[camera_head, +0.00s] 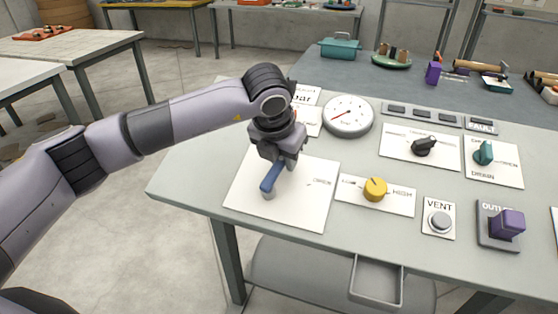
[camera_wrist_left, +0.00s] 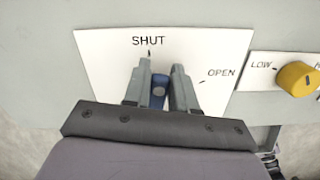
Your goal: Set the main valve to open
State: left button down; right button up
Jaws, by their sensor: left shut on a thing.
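The main valve is a blue lever handle (camera_head: 269,181) on a white plate (camera_head: 243,199) near the table's left front corner. In the left wrist view the blue handle (camera_wrist_left: 158,94) shows between the fingers, over the plate (camera_wrist_left: 103,65) marked SHUT at the top and OPEN at the right. The handle points roughly toward SHUT, away from the OPEN mark. My left gripper (camera_head: 283,160) is over the plate, shut on the handle; its fingers (camera_wrist_left: 161,67) hide part of it. My right gripper is not in view.
A yellow knob (camera_head: 375,189) marked HIGH sits right of the plate. A round gauge (camera_head: 348,116) stands behind it. A black knob (camera_head: 424,145), green drain knob (camera_head: 484,153), grey vent button (camera_head: 439,221) and purple outlet block (camera_head: 507,224) are further right.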

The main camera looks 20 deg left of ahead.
pick_arm(q)
jog(key=m, duration=0.1)
jog(key=d+m+b, duration=0.1)
jog(key=b, duration=0.1)
jog(key=shift+s+d+f+m, duration=0.25)
jog(key=shift+d+m, duration=0.05)
jog(key=shift+m, duration=0.1)
jog(key=d+m+b, duration=0.1)
jog(key=s+m+b, duration=0.1)
jog(key=m+b, duration=0.1)
jog(key=shift+s+d+f+m, duration=0.1)
jog(key=shift+d+m, duration=0.2)
jog(key=shift+d, duration=0.05)
jog(key=m+b, duration=0.1)
jog(key=s+d+m, duration=0.1)
jog(key=m, duration=0.1)
jog(key=shift+s+f+h+b, duration=0.1)
jog(key=shift+s+h+b, duration=0.05)
jog(key=shift+h+b, duration=0.2)
jog(key=shift+s+d, duration=0.1)
jog(key=shift+s+m, duration=0.1)
jog(key=shift+m, duration=0.3)
jog(key=c, duration=1)
grip_release()
